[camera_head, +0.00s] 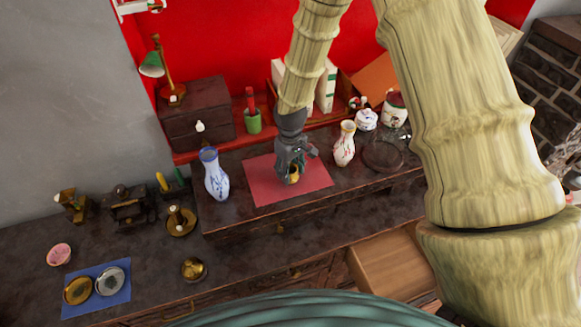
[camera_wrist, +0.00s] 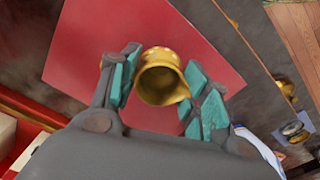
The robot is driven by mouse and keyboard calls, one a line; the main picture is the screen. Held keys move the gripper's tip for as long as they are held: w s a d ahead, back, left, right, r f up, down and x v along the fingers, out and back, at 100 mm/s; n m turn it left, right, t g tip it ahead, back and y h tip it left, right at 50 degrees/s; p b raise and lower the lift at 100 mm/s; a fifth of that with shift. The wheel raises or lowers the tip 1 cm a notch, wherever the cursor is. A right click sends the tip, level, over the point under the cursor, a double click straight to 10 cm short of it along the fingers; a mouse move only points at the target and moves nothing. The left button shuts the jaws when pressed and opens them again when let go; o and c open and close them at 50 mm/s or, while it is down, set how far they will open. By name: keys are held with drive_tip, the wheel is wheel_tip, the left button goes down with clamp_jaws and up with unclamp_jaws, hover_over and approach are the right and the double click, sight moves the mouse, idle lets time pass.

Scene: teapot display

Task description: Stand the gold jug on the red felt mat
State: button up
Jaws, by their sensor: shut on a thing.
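The gold jug (camera_wrist: 160,84) is between the teal pads of my gripper (camera_wrist: 162,88) in the wrist view, its mouth facing the camera. My gripper is shut on it. In the head view a small part of the gold jug (camera_head: 293,177) shows below my gripper (camera_head: 290,172), over the red felt mat (camera_head: 262,192). The red felt mat (camera_wrist: 88,50) lies behind the jug in the wrist view. The jug looks upright. I cannot tell whether its base touches the mat.
A blue and white vase (camera_head: 215,174) stands left of the mat and a floral vase (camera_head: 345,144) stands right of it. A dark round stand (camera_head: 383,156) is farther right. A blue mat (camera_head: 97,303) with round metal pieces lies at the lower left. An open drawer (camera_head: 388,268) juts out in front.

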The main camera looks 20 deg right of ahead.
sight(291, 169)
drive_tip(key=shift+f, duration=0.15)
drive_tip(key=o, duration=1)
drive_tip(key=shift+o, duration=0.2)
drive_tip(key=shift+r, duration=0.25)
wheel_tip(291, 169, up, 12)
drive_tip(key=b, duration=0.4)
drive_tip(key=shift+f, duration=0.1)
